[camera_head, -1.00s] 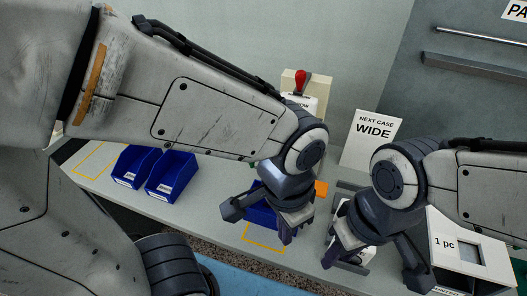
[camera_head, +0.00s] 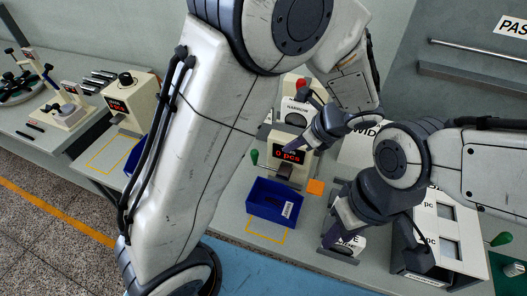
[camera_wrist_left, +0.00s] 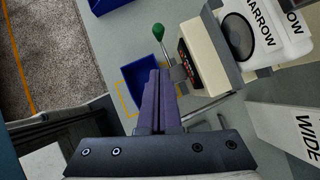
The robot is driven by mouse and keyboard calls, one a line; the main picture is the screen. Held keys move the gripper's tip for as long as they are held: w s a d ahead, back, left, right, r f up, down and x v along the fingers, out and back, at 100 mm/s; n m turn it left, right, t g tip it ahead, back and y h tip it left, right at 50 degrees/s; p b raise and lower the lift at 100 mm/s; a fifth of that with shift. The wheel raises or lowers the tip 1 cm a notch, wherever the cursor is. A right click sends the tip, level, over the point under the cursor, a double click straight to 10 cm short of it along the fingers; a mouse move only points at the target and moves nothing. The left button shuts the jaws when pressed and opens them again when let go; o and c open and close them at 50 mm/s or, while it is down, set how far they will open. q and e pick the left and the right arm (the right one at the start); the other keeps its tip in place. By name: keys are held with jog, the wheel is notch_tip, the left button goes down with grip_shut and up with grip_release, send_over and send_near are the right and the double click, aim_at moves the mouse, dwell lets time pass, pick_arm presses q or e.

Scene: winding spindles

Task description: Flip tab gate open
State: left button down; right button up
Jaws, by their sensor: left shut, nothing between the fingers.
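A cream dispenser labelled NARROW (camera_head: 297,108) stands at the back centre, with a red "0 pcs" display (camera_head: 289,153) and a green-knobbed lever (camera_head: 254,157) at its left. The knob also shows in the left wrist view (camera_wrist_left: 158,32). I cannot clearly pick out the tab gate. My left gripper (camera_head: 312,139) is in front of the display; its purple fingers (camera_wrist_left: 160,98) are shut and empty, with tips close to the dispenser front. Contact is unclear. My right gripper (camera_head: 335,230) points down over a white labelled piece (camera_head: 350,244); its jaws are unclear.
A "WIDE" sign (camera_wrist_left: 306,138) stands to the right. A box with "pc" labels (camera_head: 447,253) is at the right. Another dispenser (camera_head: 128,101) stands at the left.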

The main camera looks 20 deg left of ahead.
pick_arm(q)
send_near(273, 157)
jog(key=s+a+f, duration=0.2)
jog(key=s+a, duration=0.1)
jog(key=a, duration=0.1)
jog(key=shift+w+a+f+p, duration=0.25)
jog(key=shift+a, duration=0.3)
jog(key=shift+w+a+f+p, duration=0.25)
jog(key=shift+a+p, duration=0.05)
jog(key=shift+a, duration=0.25)
jog(key=shift+w+a+f+p, duration=0.25)
jog(key=shift+a, duration=0.35)
pick_arm(e)
jog(key=shift+r, duration=0.8)
